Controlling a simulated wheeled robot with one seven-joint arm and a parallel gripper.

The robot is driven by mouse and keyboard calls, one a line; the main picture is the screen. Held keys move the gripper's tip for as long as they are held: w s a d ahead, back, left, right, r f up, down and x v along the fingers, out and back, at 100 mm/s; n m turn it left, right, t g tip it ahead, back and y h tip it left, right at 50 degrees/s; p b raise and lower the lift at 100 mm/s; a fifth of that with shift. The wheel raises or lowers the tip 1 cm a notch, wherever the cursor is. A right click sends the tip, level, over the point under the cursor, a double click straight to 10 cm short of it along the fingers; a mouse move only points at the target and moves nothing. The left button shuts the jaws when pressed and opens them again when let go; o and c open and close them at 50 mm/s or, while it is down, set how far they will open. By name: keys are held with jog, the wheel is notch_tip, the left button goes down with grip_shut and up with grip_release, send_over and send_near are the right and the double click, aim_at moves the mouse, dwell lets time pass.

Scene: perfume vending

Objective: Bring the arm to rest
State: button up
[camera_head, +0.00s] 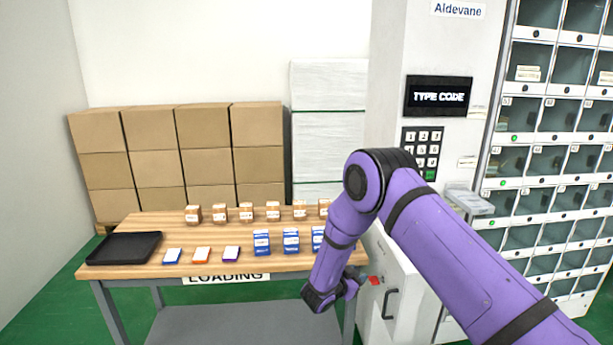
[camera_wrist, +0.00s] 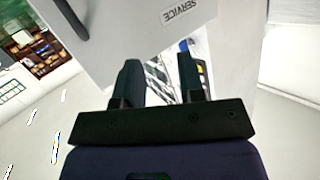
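My purple arm reaches from the lower right across the front of the vending machine (camera_head: 395,130) and bends down at a dark joint. My gripper (camera_wrist: 160,80) shows in the wrist view with its two dark fingers apart. Nothing is held between them. Beyond the gap is a small patch with blue, yellow and dark marks that I cannot make out. In the head view the dark end of the arm is low, between the table's right end and the machine's lower front. Its fingers are not clear there.
The wooden table (camera_head: 200,222) holds a black tray (camera_head: 124,248), small flat packs and several blue and brown boxes. Stacked cartons (camera_head: 205,150) stand behind. A dark door handle (camera_head: 388,303) is close to my arm's end. A SERVICE label (camera_wrist: 181,12) shows in the wrist view.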

jog(key=w+r+n+t+y, duration=0.1)
jog(key=w+r+y, duration=0.15)
jog(key=r, duration=0.75)
jog(key=w+r+n+t+y, duration=0.15)
jog(key=r+y, duration=0.25)
jog(key=r, duration=0.6)
jog(key=s+d+r+n+g+y, duration=0.1)
jog(key=s+r+n+y, duration=0.15)
jog(key=s+r, duration=0.45)
jog(key=s+d+r+n+g+y, duration=0.1)
jog(key=s+r+n+y, duration=0.15)
jog(key=r, duration=0.85)
jog(key=s+d+r+n+g+y, duration=0.1)
jog(key=s+d+r, duration=0.15)
jog(key=s, duration=0.55)
jog(key=s+d+r+n+g+y, duration=0.15)
jog(key=s+r, duration=0.25)
jog(key=s, duration=0.5)
jog(key=s+d+g+h, duration=0.1)
jog(key=s+d, duration=0.3)
jog(key=s, duration=0.7)
jog(key=s+d+f+n+g+h, duration=0.1)
jog(key=s+d, duration=0.3)
jog(key=s, duration=0.7)
jog(key=shift+s+d+f+g+h, duration=0.2)
jog(key=shift+s+g+h, duration=0.15)
jog(key=shift+g+h, duration=0.25)
